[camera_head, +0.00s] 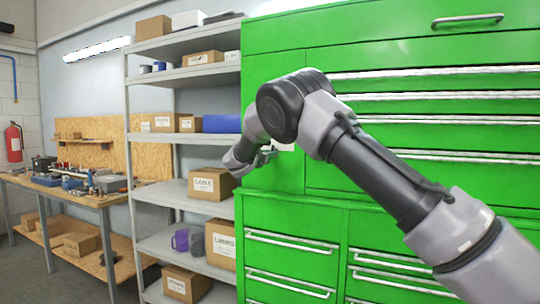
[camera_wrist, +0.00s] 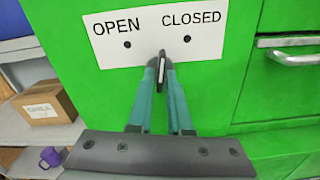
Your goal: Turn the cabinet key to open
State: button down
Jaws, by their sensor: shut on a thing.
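The green cabinet (camera_head: 290,80) fills the right side of the head view, and its green front also shows in the wrist view (camera_wrist: 75,30). A white label plate (camera_wrist: 155,30) reads OPEN on the left and CLOSED on the right, with a dark dot under each word. The key (camera_wrist: 161,62) stands at the plate's lower edge, between the two words, its top near upright. My gripper (camera_wrist: 161,68) is shut on the key, with its two teal fingers on either side. In the head view my gripper (camera_head: 266,153) is at the cabinet's left door, mostly hidden by my arm.
A grey shelf rack (camera_head: 185,75) with boxes stands left of the cabinet. A cardboard box (camera_wrist: 43,103) and a purple mug (camera_wrist: 50,157) sit on it. Drawer handles (camera_head: 440,97) stick out from the cabinet on the right. A workbench (camera_head: 85,197) stands further left.

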jog(key=n, duration=1.1)
dwell(0.5)
jog(key=shift+a, duration=0.1)
jog(key=c, duration=1)
grip_release()
jog(key=shift+o, duration=0.2)
jog(key=v, duration=1)
jog(key=shift+s, duration=0.4)
jog(key=shift+a, duration=0.1)
